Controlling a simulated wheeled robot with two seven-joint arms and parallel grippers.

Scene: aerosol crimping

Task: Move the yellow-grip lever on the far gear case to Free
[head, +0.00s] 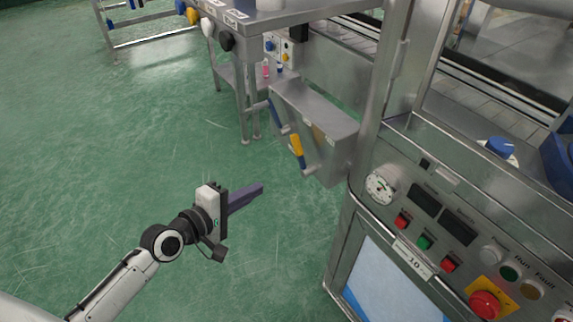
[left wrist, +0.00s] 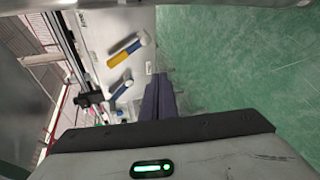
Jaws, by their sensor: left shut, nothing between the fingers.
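The lever with the yellow grip (head: 297,148) is on the side of the grey metal gear case (head: 322,122), beyond the control cabinet. In the left wrist view the yellow grip (left wrist: 119,60) sits beside a short blue section and a pale end. A second lever with a blue grip (head: 276,113) is farther along the same case; it also shows in the left wrist view (left wrist: 121,90). My left gripper (head: 260,187) is shut and empty, its dark fingers (left wrist: 160,97) apart from the case, left of and below the yellow-grip lever. My right gripper is out of view.
The control cabinet (head: 405,215) with buttons, a gauge and a red emergency stop (head: 485,303) stands at the right. A metal table (head: 290,18) is behind the gear case. Small bottles (head: 266,69) stand beyond the case. Green floor (head: 130,130) is clear at the left.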

